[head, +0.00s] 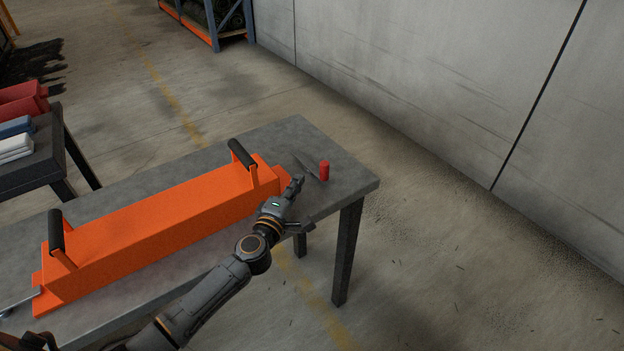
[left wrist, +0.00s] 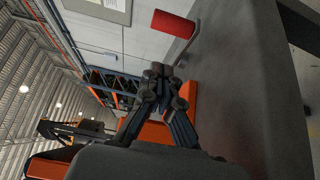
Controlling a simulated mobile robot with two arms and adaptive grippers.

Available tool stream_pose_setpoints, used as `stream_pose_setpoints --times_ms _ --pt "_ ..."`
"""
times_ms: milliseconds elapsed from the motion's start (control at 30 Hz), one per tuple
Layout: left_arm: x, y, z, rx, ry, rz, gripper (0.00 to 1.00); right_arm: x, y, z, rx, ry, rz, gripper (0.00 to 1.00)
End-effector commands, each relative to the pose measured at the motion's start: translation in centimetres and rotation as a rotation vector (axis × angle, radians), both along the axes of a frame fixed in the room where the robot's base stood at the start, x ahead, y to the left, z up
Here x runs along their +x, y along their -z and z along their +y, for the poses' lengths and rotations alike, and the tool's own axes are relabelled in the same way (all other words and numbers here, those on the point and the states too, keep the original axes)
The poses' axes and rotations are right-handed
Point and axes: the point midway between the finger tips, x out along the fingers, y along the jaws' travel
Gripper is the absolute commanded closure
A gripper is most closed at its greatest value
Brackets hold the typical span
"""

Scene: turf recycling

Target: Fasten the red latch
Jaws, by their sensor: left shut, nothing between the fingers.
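The red latch grip (head: 324,170) is a short red cylinder standing upright near the right end of the grey table, by a thin metal rod on the tabletop. The red grip also shows at the top of the left wrist view (left wrist: 173,26). The orange box (head: 160,215) with two black handles lies along the table. My left gripper (head: 298,182) is shut and empty, just left of the red grip and apart from it, by the box's right end. Its closed fingers show in the left wrist view (left wrist: 162,80). My right gripper is not in view.
The grey table (head: 345,180) has bare top around the red grip, with its corner close by on the right. A metal lever (head: 20,302) lies at the box's left end. A second table (head: 45,150) with red bins stands at the left. A concrete wall rises behind.

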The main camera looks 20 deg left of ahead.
Motion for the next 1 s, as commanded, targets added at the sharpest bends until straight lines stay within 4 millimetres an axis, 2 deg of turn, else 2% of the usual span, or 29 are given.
stream_pose_setpoints --times_ms 33,100,333,1000 --pt "1.0 0.0 -0.2 0.000 0.000 -0.002 1.00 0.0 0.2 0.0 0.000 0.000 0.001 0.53" --pt "1.6 0.0 -1.3 -0.003 0.002 -0.001 1.00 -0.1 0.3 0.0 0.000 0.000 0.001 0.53" --pt "3.0 0.0 -2.9 0.000 0.001 0.000 1.00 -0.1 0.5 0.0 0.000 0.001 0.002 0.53" --pt "3.5 0.0 -3.2 0.000 -0.032 0.001 1.00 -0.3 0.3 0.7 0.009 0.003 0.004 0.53"
